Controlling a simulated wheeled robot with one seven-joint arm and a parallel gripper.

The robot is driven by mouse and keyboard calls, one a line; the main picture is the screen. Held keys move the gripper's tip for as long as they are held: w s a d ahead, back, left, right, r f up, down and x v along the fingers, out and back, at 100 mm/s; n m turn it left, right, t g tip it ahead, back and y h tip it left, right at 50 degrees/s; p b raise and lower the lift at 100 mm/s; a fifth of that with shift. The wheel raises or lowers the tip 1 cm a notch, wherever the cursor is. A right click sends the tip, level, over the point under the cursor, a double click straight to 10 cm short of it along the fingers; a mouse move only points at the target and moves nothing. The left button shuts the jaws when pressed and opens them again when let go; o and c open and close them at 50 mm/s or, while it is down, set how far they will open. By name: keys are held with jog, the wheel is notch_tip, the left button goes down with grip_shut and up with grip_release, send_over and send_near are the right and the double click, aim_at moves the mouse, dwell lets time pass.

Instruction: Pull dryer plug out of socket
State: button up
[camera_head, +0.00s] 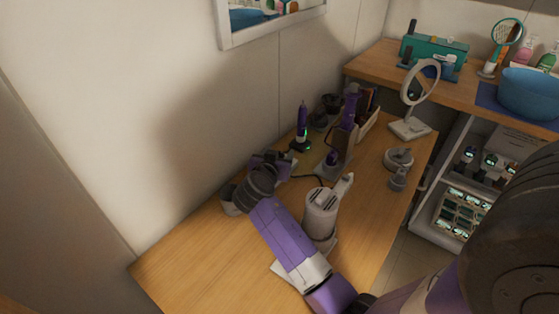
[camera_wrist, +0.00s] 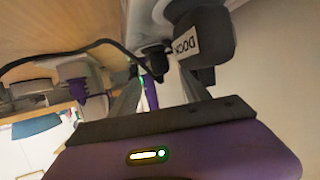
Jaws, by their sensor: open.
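A black plug (camera_wrist: 155,60) shows in the wrist view beside a dark block (camera_wrist: 212,35) labelled DOCK. A black cable (camera_wrist: 80,50) curves away from the plug to the left. My gripper (camera_wrist: 160,78) is open, with its two fingers reaching toward the plug, one on each side in the picture. I cannot tell whether they touch it. In the head view my gripper (camera_head: 270,160) is low by the wall at the back of the wooden table, and it hides the plug and socket. A dark cable (camera_head: 310,177) shows just right of it.
A purple upright device (camera_head: 302,130) on a dark base stands close behind my gripper. The table's front left (camera_head: 190,265) is clear.

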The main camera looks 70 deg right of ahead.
grip_shut()
dwell(0.4)
